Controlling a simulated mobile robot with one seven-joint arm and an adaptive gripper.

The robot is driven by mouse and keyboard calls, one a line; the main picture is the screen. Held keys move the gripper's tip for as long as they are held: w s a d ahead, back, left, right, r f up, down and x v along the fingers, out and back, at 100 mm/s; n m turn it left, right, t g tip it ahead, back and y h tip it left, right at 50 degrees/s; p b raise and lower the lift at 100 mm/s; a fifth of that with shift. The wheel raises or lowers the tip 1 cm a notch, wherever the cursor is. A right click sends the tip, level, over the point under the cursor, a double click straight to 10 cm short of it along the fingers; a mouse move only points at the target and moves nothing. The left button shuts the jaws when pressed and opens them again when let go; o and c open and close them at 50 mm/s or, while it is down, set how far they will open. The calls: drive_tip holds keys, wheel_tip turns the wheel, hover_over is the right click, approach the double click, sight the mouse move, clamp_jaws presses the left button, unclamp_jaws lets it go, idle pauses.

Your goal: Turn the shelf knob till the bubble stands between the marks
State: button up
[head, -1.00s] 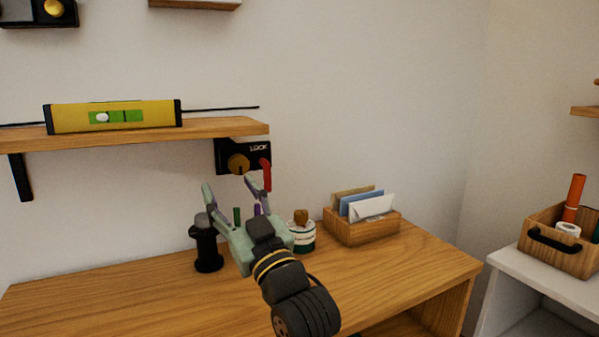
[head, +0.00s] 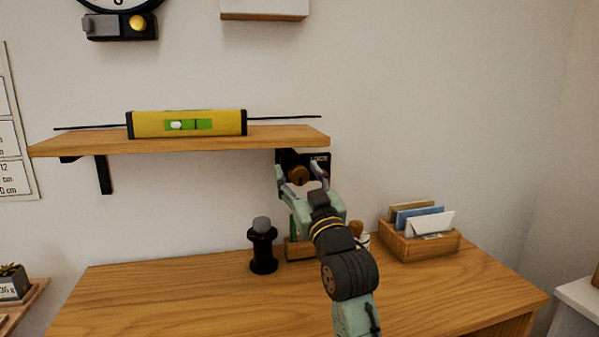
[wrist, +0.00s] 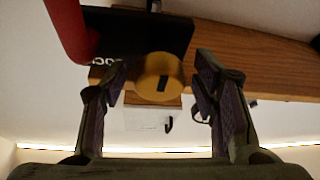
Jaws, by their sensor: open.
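The yellow level (head: 226,123) lies on the wooden shelf (head: 210,143) in the head view. Its pale bubble (head: 176,125) sits toward the left end of the green vial, left of the space between the marks. The round brass knob (head: 298,175) is on a dark housing under the shelf's right end; in the wrist view the knob (wrist: 158,76) shows a dark slot. My gripper (head: 300,177) is open, its fingers on either side of the knob with gaps visible in the wrist view (wrist: 161,80). A red lever (wrist: 70,30) is left of the knob there.
Below, the wooden desk (head: 180,300) holds a black spool-like stand (head: 263,250) and a letter box (head: 430,247) with envelopes. A clock with a dark box (head: 120,27) hangs at upper left. The desk's left part is clear.

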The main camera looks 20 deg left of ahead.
drive_tip(key=c, duration=1.2)
drive_tip(key=shift+o, duration=0.2)
